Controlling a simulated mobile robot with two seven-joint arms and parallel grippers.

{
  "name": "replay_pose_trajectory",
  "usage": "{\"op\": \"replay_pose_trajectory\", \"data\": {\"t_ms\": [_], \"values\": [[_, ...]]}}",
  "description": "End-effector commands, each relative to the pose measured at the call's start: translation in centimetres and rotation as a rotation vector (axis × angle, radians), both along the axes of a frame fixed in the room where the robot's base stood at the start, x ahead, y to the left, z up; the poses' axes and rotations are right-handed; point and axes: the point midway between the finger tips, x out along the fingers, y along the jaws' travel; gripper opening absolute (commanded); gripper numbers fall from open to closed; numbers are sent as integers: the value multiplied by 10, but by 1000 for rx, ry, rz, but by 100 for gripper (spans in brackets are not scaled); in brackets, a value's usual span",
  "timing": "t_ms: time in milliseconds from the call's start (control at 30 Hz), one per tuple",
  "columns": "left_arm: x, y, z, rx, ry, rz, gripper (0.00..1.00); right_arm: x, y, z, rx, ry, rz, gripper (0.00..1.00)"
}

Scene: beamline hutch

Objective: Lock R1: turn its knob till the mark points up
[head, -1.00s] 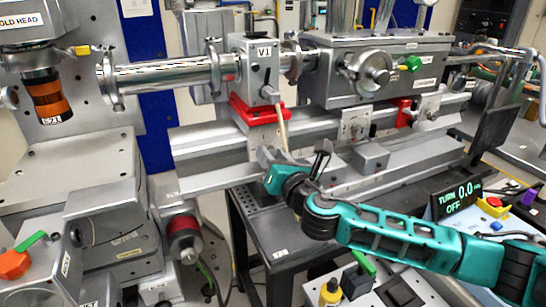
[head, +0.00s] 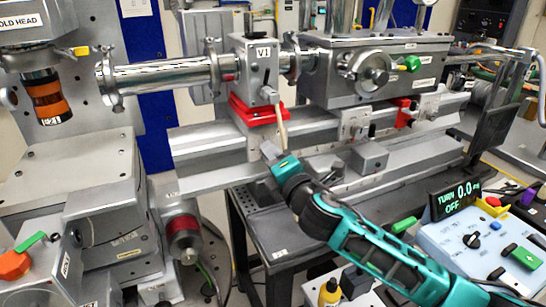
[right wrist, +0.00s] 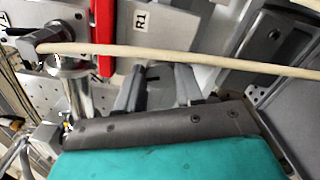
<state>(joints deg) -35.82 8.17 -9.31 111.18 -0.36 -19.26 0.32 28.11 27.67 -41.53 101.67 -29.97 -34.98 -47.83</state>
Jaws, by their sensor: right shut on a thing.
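The R1 lock shows by its label plate (right wrist: 140,17) in the right wrist view, on the grey carriage below the red block (head: 256,113). My right gripper (head: 268,150) reaches the front of this carriage, and its two fingers (right wrist: 160,85) show in the right wrist view below the label. It is shut on the R1 knob, which is mostly hidden between the fingers. The knob's mark cannot be seen, so its direction cannot be told. My left gripper is in neither current view.
A beige cable (head: 283,130) hangs in front of the carriage and crosses close before my right fingers (right wrist: 180,52). The grey rail (head: 210,148) runs along the bench. To the right are another labelled carriage (head: 353,124) and a control box with display (head: 455,199).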

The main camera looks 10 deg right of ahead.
Motion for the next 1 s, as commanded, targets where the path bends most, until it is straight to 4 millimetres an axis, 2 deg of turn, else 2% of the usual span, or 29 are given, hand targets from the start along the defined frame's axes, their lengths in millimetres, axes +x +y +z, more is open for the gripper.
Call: {"op": "replay_pose_trajectory", "data": {"t_ms": [433, 1000], "values": [[0, 0, 4, 0, 0, 0, 43, 0, -1, -1, 319, 63, -3, 6], [0, 0, 5, 0, 0, 0, 43, 0, -1, -2, 418, 82, -1, 6]]}}
